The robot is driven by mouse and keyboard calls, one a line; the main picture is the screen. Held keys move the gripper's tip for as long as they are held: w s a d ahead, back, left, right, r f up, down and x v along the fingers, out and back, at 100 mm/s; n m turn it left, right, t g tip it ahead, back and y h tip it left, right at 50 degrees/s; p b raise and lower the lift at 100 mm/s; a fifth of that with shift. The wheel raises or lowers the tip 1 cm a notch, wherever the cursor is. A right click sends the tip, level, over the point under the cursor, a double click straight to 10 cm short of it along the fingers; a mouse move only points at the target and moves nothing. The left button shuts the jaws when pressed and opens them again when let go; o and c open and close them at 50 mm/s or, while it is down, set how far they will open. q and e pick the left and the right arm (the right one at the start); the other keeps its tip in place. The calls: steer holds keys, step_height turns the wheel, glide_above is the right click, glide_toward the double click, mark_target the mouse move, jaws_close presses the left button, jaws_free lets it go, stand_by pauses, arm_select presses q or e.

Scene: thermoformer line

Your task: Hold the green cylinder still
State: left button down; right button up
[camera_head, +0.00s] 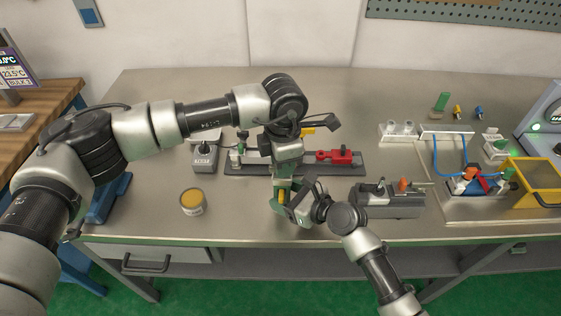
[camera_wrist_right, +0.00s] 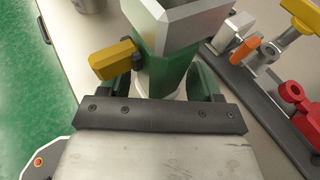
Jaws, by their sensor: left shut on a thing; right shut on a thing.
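The green cylinder (camera_wrist_right: 165,65) stands in front of my right wrist camera, with a yellow lever-like part (camera_wrist_right: 112,60) on its left side. In the head view it is mostly hidden between my two grippers. A grey metal part covers the top in the wrist view, so the left contact is partly hidden.
A dark rail (camera_head: 240,168) with a red clamp (camera_head: 335,157) lies just behind. A grey box (camera_head: 205,157) and a yellow-topped can (camera_head: 193,201) stand left. A grey fixture block (camera_head: 390,205) is close on the right.

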arm_select(q)
steer(key=shift+m, duration=1.4)
steer(key=shift+r, duration=0.1)
steer(key=shift+m, duration=0.6)
steer(key=c, duration=0.8)
jaws_free()
step_height(320, 180, up, 20)
steer(key=shift+f, duration=0.1)
arm_select(e)
steer(key=o, duration=1.3)
